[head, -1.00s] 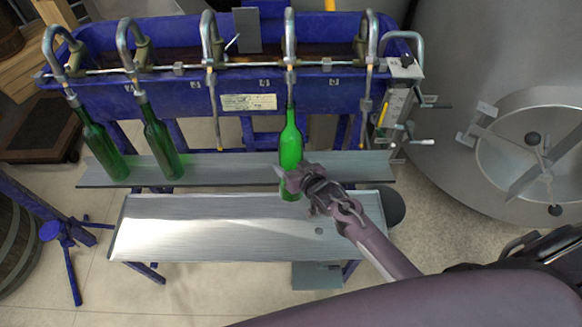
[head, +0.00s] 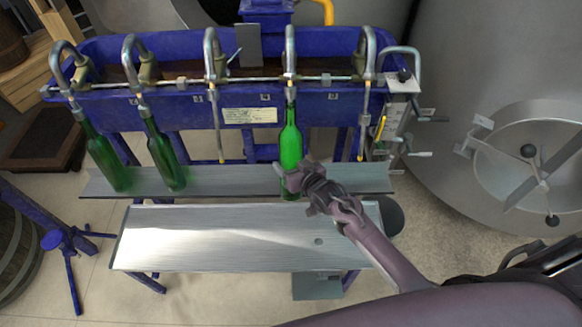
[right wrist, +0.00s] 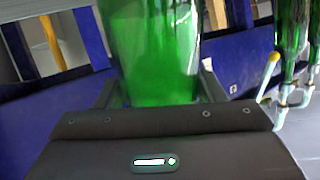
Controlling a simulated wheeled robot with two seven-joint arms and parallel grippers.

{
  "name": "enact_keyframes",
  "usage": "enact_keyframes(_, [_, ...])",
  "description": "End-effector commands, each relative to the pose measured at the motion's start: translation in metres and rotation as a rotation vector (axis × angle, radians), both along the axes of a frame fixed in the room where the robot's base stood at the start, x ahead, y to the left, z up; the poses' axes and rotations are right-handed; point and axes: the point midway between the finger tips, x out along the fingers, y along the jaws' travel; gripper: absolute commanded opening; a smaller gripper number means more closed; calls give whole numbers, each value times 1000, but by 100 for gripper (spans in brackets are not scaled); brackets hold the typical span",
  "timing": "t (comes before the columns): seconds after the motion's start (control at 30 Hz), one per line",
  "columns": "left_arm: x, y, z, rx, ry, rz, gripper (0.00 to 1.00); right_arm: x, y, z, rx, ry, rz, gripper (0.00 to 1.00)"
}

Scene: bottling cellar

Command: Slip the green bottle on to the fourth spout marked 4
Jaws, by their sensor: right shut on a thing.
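The green bottle (head: 290,150) is upright, and my right gripper (head: 293,182) is shut on its lower part. Its mouth is up at the fitting of the fourth spout (head: 290,62), counted from the left. The long thin tube seen on neighbouring spouts does not show below this fitting, so the neck appears to be around it. The bottle's base is at the shelf's height in the head view; whether it touches cannot be told. In the right wrist view the bottle (right wrist: 152,50) fills the space between the fingers. My left gripper is not in view.
Two darker green bottles (head: 107,162) (head: 163,155) hang at the first and second spouts. The third (head: 211,70) and fifth (head: 366,60) spouts are bare. A grey shelf (head: 230,180) runs below, with an empty metal bench (head: 210,235) in front. A steel tank (head: 480,60) stands at the right.

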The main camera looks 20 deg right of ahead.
Motion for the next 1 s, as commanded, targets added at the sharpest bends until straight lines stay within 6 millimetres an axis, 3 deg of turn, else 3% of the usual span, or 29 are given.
enact_keyframes(1.0, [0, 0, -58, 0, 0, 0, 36, 28, -8, -19, -36, -137, -1, 20])
